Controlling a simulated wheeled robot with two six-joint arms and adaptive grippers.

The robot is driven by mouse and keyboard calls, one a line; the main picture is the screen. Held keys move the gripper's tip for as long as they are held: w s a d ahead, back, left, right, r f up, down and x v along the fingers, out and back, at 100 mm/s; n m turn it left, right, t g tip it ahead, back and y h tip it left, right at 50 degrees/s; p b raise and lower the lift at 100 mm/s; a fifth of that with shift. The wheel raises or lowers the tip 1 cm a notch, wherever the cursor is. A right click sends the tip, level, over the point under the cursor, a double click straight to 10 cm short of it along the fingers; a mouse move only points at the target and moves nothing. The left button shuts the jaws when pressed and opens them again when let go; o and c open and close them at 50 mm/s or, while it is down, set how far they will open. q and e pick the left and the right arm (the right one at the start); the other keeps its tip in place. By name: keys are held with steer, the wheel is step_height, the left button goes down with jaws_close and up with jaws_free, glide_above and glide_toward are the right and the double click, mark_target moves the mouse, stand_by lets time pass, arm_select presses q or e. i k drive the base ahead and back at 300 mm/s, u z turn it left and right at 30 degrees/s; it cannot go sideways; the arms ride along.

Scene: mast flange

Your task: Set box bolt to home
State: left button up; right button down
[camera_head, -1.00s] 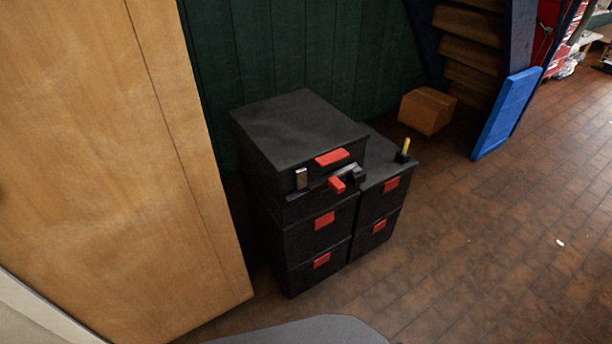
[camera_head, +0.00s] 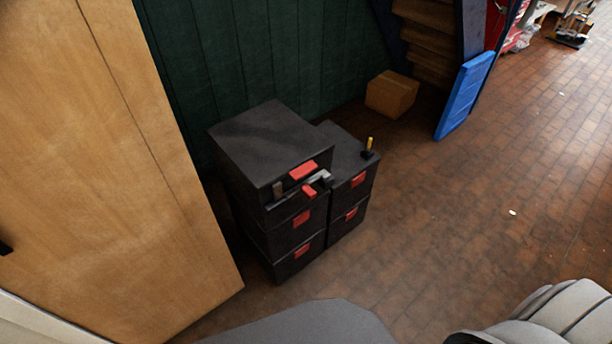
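A black box (camera_head: 265,140) tops the taller stack of black boxes, with a red latch (camera_head: 303,170) on its front. A small upright grey piece (camera_head: 278,190) sits left of the latch. A grey and black fitting (camera_head: 320,178) with a red block (camera_head: 309,191) sticks out below it. A yellow-handled piece with a black base (camera_head: 369,147) stands upright on the lower stack to the right. I cannot tell which piece is the bolt. Neither gripper shows; pale links of my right arm enter at the lower right.
A wooden panel (camera_head: 110,180) stands close on the left. A cardboard box (camera_head: 391,94) and a leaning blue panel (camera_head: 465,96) are behind, near the wooden steps (camera_head: 428,42). The brick-tiled floor (camera_head: 470,210) to the right is mostly clear.

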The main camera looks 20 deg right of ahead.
mark_target(305, 187)
steer(key=k, duration=0.6)
steer(key=z, duration=0.7)
steer(key=i, duration=1.5)
steer(key=u, duration=0.6)
